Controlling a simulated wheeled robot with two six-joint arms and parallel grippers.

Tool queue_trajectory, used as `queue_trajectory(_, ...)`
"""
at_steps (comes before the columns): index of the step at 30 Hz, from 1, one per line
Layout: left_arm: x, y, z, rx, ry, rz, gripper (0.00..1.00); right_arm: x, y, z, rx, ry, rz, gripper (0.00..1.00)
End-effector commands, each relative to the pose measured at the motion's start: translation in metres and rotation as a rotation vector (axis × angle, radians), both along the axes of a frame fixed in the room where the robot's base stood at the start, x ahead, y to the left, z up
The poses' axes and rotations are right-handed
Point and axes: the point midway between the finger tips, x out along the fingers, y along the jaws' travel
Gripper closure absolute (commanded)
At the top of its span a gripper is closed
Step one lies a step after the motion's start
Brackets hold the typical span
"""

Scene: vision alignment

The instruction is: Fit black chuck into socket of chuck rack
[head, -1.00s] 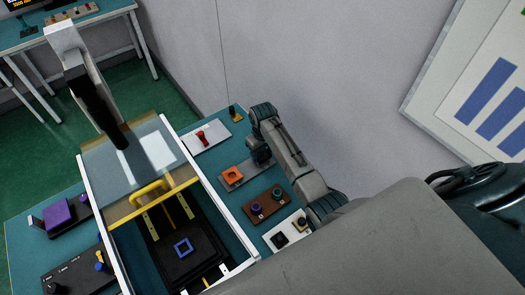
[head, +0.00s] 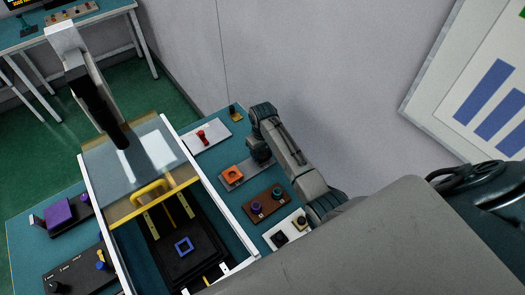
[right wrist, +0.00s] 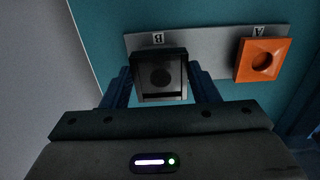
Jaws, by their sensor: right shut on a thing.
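The black chuck (right wrist: 162,77) is a square block with a round dark opening, between the fingers of my right gripper (right wrist: 162,88) in the right wrist view. My right gripper is shut on it. The chuck rack (right wrist: 212,62) is a grey plate with labels A and B; the held chuck is at the B end. The socket there is hidden, so I cannot tell whether the chuck is seated. An orange chuck (right wrist: 262,60) sits at A. In the head view my right gripper (head: 262,156) is over the rack's far end, beside the orange chuck (head: 233,174). My left gripper is not in view.
A white plate with a red part (head: 202,136) lies beyond the rack. A brown rack (head: 266,205) and a white rack (head: 290,232) lie nearer. A white-framed machine with a yellow handle (head: 152,190) stands to the left. The wall is close on the right.

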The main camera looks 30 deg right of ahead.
Motion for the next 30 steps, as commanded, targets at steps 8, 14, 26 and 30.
queue_trajectory(8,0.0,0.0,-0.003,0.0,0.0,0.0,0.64,0.0,0.0,-0.005,0.0,-0.001,0.0,0.72)
queue_trajectory(14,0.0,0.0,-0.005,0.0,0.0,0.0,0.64,0.0,0.0,-0.01,0.0,-0.001,0.0,0.72)
queue_trajectory(26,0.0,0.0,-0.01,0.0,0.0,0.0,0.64,0.0,0.0,-0.02,0.0,0.0,0.0,0.72)
queue_trajectory(30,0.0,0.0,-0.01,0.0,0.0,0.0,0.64,0.0,0.0,-0.021,0.0,-0.001,0.0,0.34)
